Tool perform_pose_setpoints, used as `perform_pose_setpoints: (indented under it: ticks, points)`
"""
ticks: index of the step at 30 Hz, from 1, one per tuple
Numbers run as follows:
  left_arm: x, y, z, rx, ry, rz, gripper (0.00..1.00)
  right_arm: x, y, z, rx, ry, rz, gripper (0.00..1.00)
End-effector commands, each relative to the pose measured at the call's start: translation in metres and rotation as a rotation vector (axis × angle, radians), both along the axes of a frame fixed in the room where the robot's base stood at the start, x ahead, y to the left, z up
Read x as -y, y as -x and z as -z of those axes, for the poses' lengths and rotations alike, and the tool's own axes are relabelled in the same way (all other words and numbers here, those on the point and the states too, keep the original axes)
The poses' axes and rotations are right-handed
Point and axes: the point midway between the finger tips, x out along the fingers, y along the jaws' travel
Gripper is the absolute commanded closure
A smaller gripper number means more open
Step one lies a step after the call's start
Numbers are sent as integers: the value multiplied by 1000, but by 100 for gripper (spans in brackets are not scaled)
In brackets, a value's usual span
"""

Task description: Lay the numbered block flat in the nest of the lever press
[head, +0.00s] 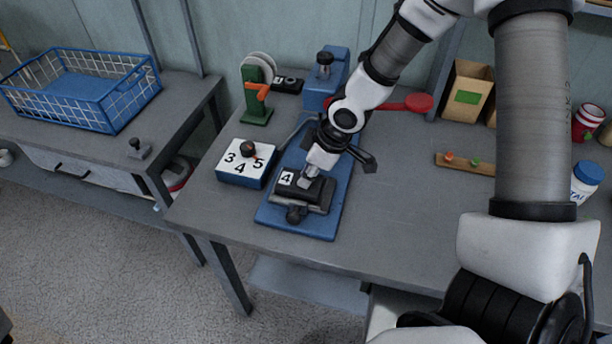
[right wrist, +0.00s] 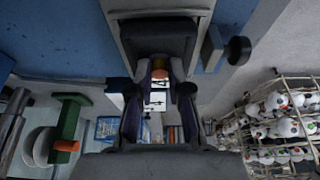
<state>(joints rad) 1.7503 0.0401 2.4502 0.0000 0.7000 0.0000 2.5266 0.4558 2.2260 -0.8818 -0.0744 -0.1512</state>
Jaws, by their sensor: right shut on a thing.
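The lever press stands on a blue base (head: 270,218) on the grey table, with a blue column (head: 315,98) at the back and a red-ended lever (head: 418,103) to the right. My right gripper (head: 308,181) points down over the dark nest (head: 318,203) and is shut on the dark numbered block, whose white label (head: 287,178) reads 4. The block is low at the nest; whether it touches the bottom is hidden by the fingers. In the right wrist view the fingers (right wrist: 159,100) show with a pale marked surface between them. My left gripper is not in view.
A box marked 3, 4, 5 (head: 240,175) with a black knob stands left of the press. A green stand (head: 256,108) and another dark piece labelled 4 (head: 288,85) are behind. A wooden strip (head: 463,164) lies right. The table's front right is clear.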

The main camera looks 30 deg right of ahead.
Motion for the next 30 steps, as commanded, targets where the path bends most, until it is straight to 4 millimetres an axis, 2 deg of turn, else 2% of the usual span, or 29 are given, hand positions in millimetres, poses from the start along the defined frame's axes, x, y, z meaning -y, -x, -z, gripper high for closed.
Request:
perform_pose_setpoints:
  ticks: [3, 4, 6, 14, 18, 20, 30]
  points:
    - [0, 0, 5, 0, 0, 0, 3, 0, 0, 4, 0, 0, 0, 100]
    - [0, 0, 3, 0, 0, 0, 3, 0, 0, 3, 0, 0, 0, 75]
    - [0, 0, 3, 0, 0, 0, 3, 0, 0, 3, -1, 1, 0, 57]
    - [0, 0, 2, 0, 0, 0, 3, 0, 0, 2, -1, 1, 0, 57]
    - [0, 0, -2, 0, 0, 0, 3, 1, 1, -6, 2, -1, 1, 57]
    - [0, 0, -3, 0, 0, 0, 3, 3, 3, -16, 4, -1, 2, 57]
    - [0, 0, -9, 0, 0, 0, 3, 23, 26, -94, 5, -3, 0, 57]
